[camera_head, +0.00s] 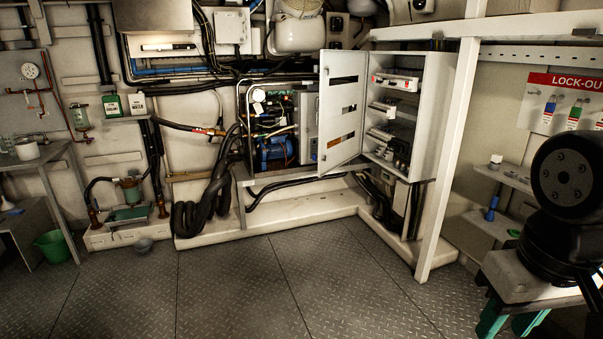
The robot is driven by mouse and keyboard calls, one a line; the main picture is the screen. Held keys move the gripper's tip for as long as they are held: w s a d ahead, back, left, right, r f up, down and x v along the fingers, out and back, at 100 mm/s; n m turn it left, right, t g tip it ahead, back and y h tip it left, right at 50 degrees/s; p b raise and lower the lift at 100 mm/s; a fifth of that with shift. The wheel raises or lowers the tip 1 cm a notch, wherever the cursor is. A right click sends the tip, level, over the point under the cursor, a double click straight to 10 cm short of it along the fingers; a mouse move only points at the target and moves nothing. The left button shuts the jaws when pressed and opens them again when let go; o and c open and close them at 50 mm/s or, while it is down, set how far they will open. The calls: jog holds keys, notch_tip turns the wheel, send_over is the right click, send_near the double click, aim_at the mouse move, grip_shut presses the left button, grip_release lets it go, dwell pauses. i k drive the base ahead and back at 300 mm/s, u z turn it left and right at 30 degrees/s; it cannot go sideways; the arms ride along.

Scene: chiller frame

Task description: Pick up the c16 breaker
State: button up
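An open electrical cabinet (437,115) stands at the centre right, its door (343,125) swung out to the left. Inside are rows of small devices: an upper row (398,81), a middle row (382,108) and a lower row (388,145) with darker parts. Labels are too small to read, so I cannot tell which device, if any, is the c16 breaker. A black round link at the right edge appears to be part of my arm. My gripper does not show in this view.
A white post (455,150) stands just right of the cabinet. Right of it are a lock-out board (565,103) and small shelves (503,178) with small items. A low white plinth (290,213) runs below the chiller unit (275,130). The metal floor (270,285) in front is clear.

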aim_at(388, 156)
jog(key=u, duration=0.25)
jog(key=i, duration=1.95)
jog(key=z, duration=0.35)
jog(key=i, duration=1.95)
jog(key=z, duration=0.6)
jog(key=i, duration=0.55)
jog(key=z, duration=0.2)
